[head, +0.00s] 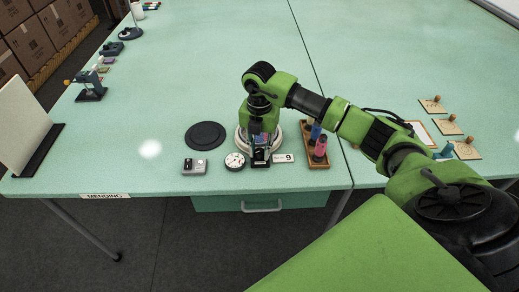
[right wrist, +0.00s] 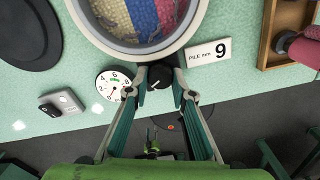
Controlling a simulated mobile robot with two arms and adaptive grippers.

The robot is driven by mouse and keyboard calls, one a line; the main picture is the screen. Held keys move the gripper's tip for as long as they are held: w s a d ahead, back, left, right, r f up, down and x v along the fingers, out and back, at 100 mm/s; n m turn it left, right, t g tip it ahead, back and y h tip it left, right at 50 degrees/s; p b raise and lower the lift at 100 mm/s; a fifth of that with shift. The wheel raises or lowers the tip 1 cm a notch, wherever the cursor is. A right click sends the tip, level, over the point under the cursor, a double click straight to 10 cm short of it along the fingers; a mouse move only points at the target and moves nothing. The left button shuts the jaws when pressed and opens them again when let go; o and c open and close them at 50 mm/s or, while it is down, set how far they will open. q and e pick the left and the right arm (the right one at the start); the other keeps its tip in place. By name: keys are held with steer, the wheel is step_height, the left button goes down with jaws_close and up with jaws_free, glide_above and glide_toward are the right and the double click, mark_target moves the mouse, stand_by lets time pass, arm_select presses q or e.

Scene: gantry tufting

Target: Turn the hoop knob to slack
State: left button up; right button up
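The hoop knob (right wrist: 160,77) is a dark round knob with a white mark at the near edge of the round hoop (right wrist: 140,46). Multicoloured cloth shows inside the hoop's pale ring. My right gripper (right wrist: 160,84) reaches down over the knob, one fingertip on each side and apparently against it. In the head view, my right gripper (head: 260,152) hides the knob and much of the hoop (head: 241,137). A white round dial (right wrist: 114,85) with numbers stands just left of the knob. My left gripper is not in view.
A "PILE mm 9" sign (right wrist: 208,51) stands right of the knob. A wooden tray (head: 306,160) with coloured spools is further right. A grey switch box (head: 195,167) and a black disc (head: 206,135) lie left. The mint table (head: 190,70) is clear behind.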

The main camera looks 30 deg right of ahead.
mark_target(260, 152)
steer(key=shift+n+b, duration=0.3)
steer(key=shift+n, duration=0.5)
steer(key=o, duration=1.1)
steer(key=shift+o, duration=0.2)
steer(key=shift+r, duration=0.1)
step_height(260, 152, up, 12)
